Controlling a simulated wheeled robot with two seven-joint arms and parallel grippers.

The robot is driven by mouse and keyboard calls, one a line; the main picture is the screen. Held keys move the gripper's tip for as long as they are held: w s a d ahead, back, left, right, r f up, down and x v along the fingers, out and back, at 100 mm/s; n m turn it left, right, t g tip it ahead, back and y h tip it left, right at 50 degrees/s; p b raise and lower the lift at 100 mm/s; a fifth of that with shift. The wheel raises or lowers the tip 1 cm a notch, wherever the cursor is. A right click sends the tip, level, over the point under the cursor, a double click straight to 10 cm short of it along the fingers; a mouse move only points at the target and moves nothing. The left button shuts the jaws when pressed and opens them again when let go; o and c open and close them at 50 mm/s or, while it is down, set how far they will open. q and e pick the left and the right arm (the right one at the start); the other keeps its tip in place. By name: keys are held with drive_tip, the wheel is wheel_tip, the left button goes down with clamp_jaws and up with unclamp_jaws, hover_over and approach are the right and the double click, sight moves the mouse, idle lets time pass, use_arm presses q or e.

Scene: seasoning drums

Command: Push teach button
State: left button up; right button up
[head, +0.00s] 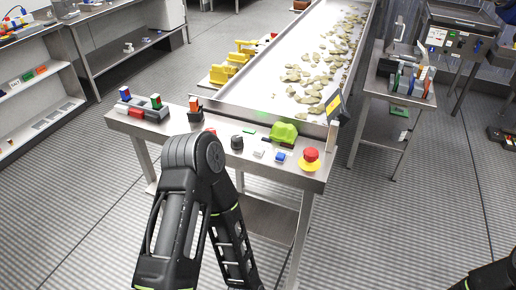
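A steel control table (215,144) stands in front of me at the near end of a conveyor. On its top are a red mushroom button on a yellow base (310,157), a blue button (281,157), a white button (259,153) and a black knob (237,142). I cannot read any label, so I cannot tell which one is the teach button. My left arm rises in front of the table and bends back down, covering part of its front edge. Neither gripper's fingertips show. Only a piece of my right arm shows at the bottom right.
A green lump (284,132) lies behind the buttons. The conveyor (262,75) carries many pale pieces. A side table (372,88) with bottles stands at right, and shelves (40,92) stand at left. The floor right of the control table is clear.

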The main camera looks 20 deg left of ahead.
use_arm(q)
clamp_jaws()
idle(0.8)
